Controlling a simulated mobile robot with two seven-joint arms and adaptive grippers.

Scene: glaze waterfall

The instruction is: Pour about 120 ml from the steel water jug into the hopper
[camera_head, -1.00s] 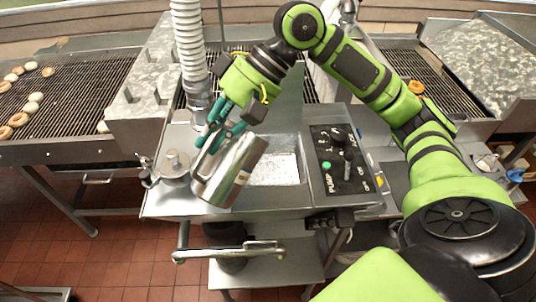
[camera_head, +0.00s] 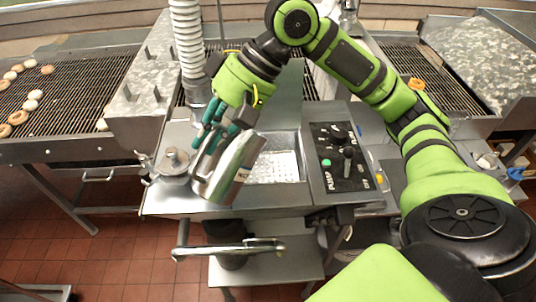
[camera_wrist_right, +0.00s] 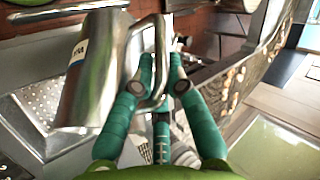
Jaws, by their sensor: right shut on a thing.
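The steel water jug (camera_head: 232,168) is held tilted by my right gripper (camera_head: 222,130), above the front left of the hopper. The jug also shows in the right wrist view (camera_wrist_right: 92,68), where the teal fingers of the right gripper (camera_wrist_right: 162,88) are shut around its handle. The hopper (camera_head: 282,168) is the sunken steel basin with a perforated bottom, to the right of the jug. Its perforated floor also shows in the wrist view (camera_wrist_right: 45,105). The jug's inside and any water are hidden. My left gripper is not in view.
A control panel (camera_head: 340,157) with knobs and a green button is right of the hopper. A round lidded steel fitting (camera_head: 174,162) stands left of the jug. A white corrugated hose (camera_head: 190,45) hangs behind. A conveyor with doughnuts (camera_head: 65,95) is at the left.

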